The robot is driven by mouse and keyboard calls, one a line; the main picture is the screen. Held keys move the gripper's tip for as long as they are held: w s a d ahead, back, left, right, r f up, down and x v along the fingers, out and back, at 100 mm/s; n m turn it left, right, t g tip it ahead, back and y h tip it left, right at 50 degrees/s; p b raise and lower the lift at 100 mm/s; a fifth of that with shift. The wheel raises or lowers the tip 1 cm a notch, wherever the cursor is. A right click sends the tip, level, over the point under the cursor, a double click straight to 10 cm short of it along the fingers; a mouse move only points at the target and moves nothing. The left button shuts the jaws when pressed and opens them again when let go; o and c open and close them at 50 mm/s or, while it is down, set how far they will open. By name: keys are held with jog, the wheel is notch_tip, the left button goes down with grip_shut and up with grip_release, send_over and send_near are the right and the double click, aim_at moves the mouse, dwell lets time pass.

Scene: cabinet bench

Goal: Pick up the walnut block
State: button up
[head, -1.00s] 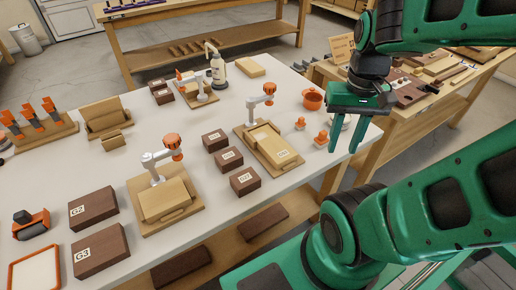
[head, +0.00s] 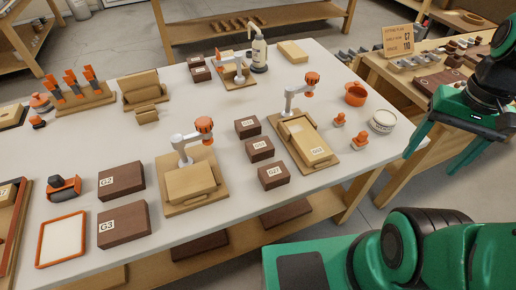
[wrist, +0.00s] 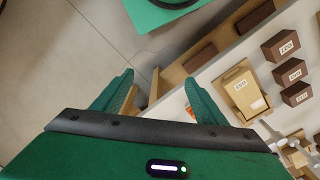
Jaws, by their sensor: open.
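Several dark brown, walnut-coloured blocks lie on the white bench top, and I cannot tell which one the task names. Two larger ones, G2 (head: 122,181) and G3 (head: 124,223), lie at the front left. Three small labelled ones stand in a row near the middle: a back one (head: 247,126), a middle one (head: 260,149) and a front one (head: 273,175). This row also shows at the right of the wrist view (wrist: 291,72). My gripper (head: 430,163) is open and empty, off the bench's right end and apart from every block.
Two wooden fixtures with orange-knobbed clamps, one left (head: 200,193) and one right (head: 318,160), flank the small row. Orange pieces, an orange cup (head: 355,94) and a white round tin (head: 382,122) stand near the right edge.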

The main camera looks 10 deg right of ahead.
jog(key=w+a+m, duration=0.2)
jog(key=w+a, duration=0.3)
jog(key=w, duration=0.5)
jog(key=m, duration=0.6)
send_over(260, 145)
jog(key=f, duration=1)
jog(key=shift+w+a, duration=0.2)
jog(key=shift+s+d+f, duration=0.1)
jog(key=shift+s+f, duration=0.05)
jog(key=shift+f, duration=1.4)
jog(key=shift+s+d+f, duration=0.1)
jog(key=shift+f, duration=1.4)
jog(key=c, duration=1.2)
